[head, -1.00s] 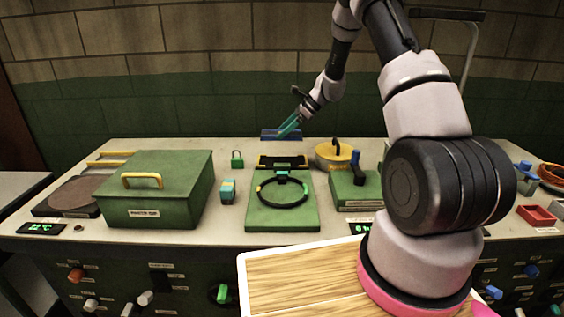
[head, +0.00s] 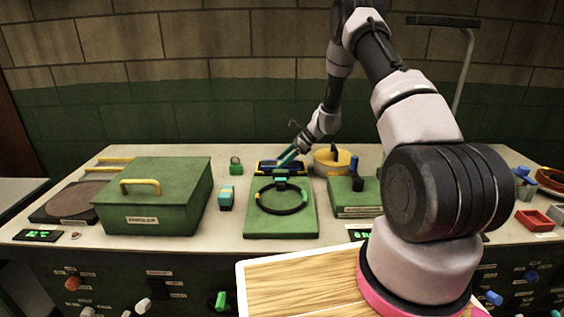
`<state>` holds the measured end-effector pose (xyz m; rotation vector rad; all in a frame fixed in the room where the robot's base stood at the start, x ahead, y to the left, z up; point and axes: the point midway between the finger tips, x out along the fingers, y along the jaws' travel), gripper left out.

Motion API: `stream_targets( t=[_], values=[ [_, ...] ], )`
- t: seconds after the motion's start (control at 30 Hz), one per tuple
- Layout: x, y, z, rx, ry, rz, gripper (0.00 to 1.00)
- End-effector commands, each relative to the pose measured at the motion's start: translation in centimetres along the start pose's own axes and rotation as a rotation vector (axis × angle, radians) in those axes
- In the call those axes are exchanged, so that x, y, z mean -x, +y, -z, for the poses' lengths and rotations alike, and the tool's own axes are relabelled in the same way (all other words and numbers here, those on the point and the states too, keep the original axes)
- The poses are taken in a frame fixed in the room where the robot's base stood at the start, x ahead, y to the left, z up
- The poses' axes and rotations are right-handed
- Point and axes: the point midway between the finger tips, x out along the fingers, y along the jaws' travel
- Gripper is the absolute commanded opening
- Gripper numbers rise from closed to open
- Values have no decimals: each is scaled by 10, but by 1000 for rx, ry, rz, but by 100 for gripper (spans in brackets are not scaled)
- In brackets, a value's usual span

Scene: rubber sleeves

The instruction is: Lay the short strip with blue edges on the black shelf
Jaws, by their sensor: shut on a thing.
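The strip with blue edges (head: 268,165) is small and far off in the head view, and its blue shows right at the black shelf (head: 268,173). The shelf is dark with yellow at its ends and stands behind the green plate with the black ring. My gripper (head: 284,161), with its teal fingers, comes down from the upper right and is shut on the strip. The fingers hide part of the strip and shelf. I cannot tell whether the strip touches the shelf or is held just above it.
The green plate with a black ring (head: 283,210) lies in front of the shelf. A yellow round pot (head: 327,166) stands close to its right, a green padlock (head: 236,168) to its left. A large green box (head: 150,205) stands further left. Bare bench top lies behind the shelf.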

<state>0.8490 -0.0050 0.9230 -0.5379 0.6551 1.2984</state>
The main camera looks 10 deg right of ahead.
Motion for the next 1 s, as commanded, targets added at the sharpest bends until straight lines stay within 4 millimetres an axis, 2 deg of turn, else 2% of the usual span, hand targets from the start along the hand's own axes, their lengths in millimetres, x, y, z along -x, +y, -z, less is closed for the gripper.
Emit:
stream_targets(
  t=[0.07, 0.1, 0.13, 0.43, 0.57, 1.0],
  values=[
    [-2, 0, 2, -1, 0, 0, 17],
    [-2, 0, 2, 0, 0, 0, 82],
    [-2, 0, 2, 0, 0, 0, 86],
    [-1, 0, 1, 0, 0, 0, 86],
    [8, -1, -1, -1, -1, 2, 86],
    [96, 0, -1, -1, 0, 2, 86]
  ],
)
